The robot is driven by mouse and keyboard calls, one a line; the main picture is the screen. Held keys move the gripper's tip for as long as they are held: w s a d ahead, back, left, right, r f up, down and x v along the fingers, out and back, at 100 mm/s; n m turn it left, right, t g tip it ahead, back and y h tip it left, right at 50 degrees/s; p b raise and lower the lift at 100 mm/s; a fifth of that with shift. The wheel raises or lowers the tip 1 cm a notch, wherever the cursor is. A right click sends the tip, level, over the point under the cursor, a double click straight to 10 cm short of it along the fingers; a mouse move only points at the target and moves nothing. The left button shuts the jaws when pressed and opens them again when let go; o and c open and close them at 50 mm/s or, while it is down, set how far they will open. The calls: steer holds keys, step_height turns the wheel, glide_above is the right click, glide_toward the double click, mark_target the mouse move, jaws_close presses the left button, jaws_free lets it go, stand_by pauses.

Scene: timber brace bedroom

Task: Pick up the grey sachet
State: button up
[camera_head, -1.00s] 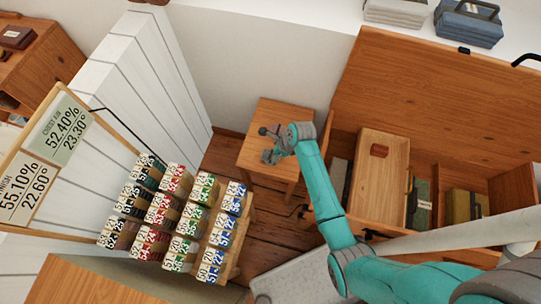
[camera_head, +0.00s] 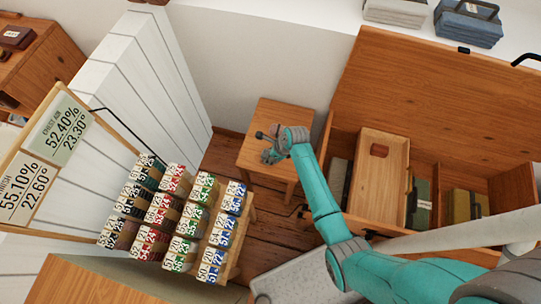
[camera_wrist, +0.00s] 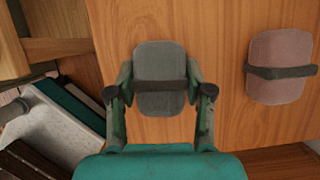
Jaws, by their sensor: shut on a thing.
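The grey sachet (camera_wrist: 160,58), a rounded flat pouch with a dark band across it, lies over the small wooden table (camera_head: 262,118) in the wrist view. My gripper (camera_wrist: 160,84) has one finger against each side of the sachet, near the band, and is shut on it. I cannot tell whether the sachet still touches the tabletop. In the head view my gripper (camera_head: 271,156) is over the small table, and its own parts hide most of the sachet.
A pinkish sachet with a dark band (camera_wrist: 281,66) lies right of the grey one. A rack of numbered packets (camera_head: 180,215) stands left in the head view. An open wooden chest with a tray (camera_head: 375,200) stands right of the table.

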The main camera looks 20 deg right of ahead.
steer(key=shift+r, duration=0.1)
step_height(320, 180, up, 10)
steer(key=shift+f, duration=0.1)
stand_by(0.5)
